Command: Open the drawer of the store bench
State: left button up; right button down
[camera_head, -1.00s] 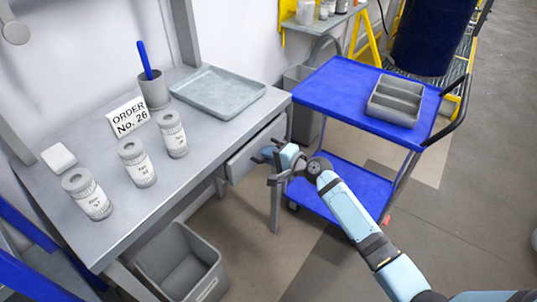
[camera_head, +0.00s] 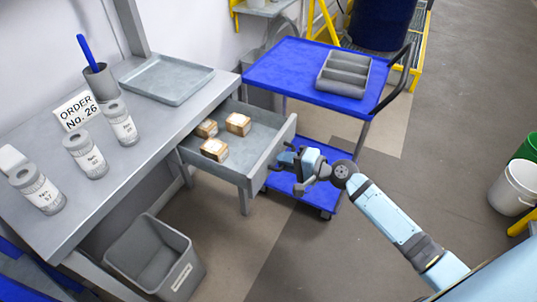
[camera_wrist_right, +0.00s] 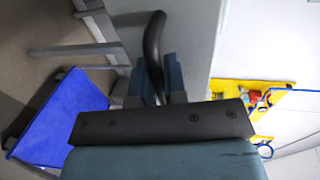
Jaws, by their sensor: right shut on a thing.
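The drawer (camera_head: 226,167) of the grey store bench (camera_head: 119,178) stands pulled out from the bench's right end. Several small brown-and-white boxes (camera_head: 238,124) lie inside it. My right gripper (camera_head: 280,158) is at the drawer's front. In the right wrist view its two fingers (camera_wrist_right: 160,78) are shut on a dark curved handle (camera_wrist_right: 153,45), with the grey drawer front beside it. In the head view the handle is mostly hidden by the gripper. My left gripper is not in view.
A blue cart (camera_head: 290,68) with a grey divided tray (camera_head: 344,72) stands close behind the drawer. A grey bin (camera_head: 155,257) is on the floor below the bench. Jars (camera_head: 86,155), an order sign (camera_head: 77,110) and a metal tray (camera_head: 167,78) stand on the bench.

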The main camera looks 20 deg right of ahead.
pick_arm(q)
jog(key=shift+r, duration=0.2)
pick_arm(e)
jog(key=shift+f+v, duration=0.25)
jog(key=shift+v, duration=0.95)
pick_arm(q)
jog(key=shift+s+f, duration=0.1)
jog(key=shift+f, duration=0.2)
pick_arm(e)
jog(key=c, duration=1.2)
grip_release()
jog(key=shift+o, duration=0.2)
pick_arm(q)
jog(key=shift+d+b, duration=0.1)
jog(key=shift+b, duration=0.55)
pick_arm(e)
jog(key=v, duration=1.3)
jog(key=shift+s+d, duration=0.25)
jog(key=shift+s, duration=0.1)
